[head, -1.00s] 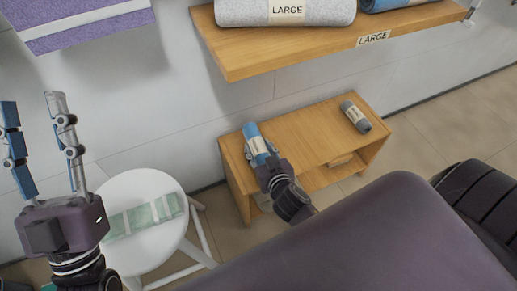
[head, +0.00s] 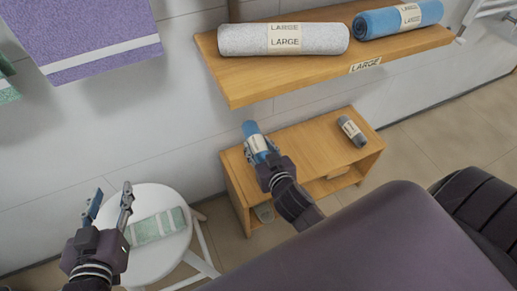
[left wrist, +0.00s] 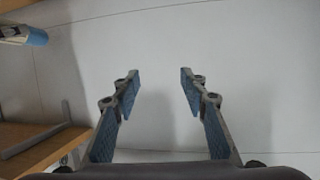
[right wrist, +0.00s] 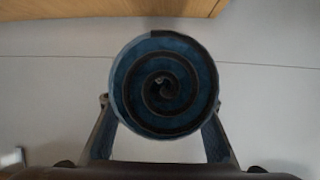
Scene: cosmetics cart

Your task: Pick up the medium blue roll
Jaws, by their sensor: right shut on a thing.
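The blue roll (head: 250,129) with a pale label band is over the left end of the low wooden bench. My right gripper (head: 263,152) is shut around it from the near side. In the right wrist view the roll's spiral end (right wrist: 164,84) fills the middle between the fingers. I cannot tell whether the roll still touches the bench top. My left gripper (head: 112,191) is open and empty, above the white stool. Its spread fingers show in the left wrist view (left wrist: 160,80) with only wall between them.
The low bench (head: 305,140) also holds a small grey roll (head: 351,131) at its right. A wooden shelf (head: 240,88) above carries a large light-grey roll (head: 235,40) and a large blue roll (head: 380,21). A white stool (head: 160,258) holds a green towel (head: 158,225). A purple towel (head: 85,45) hangs upper left.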

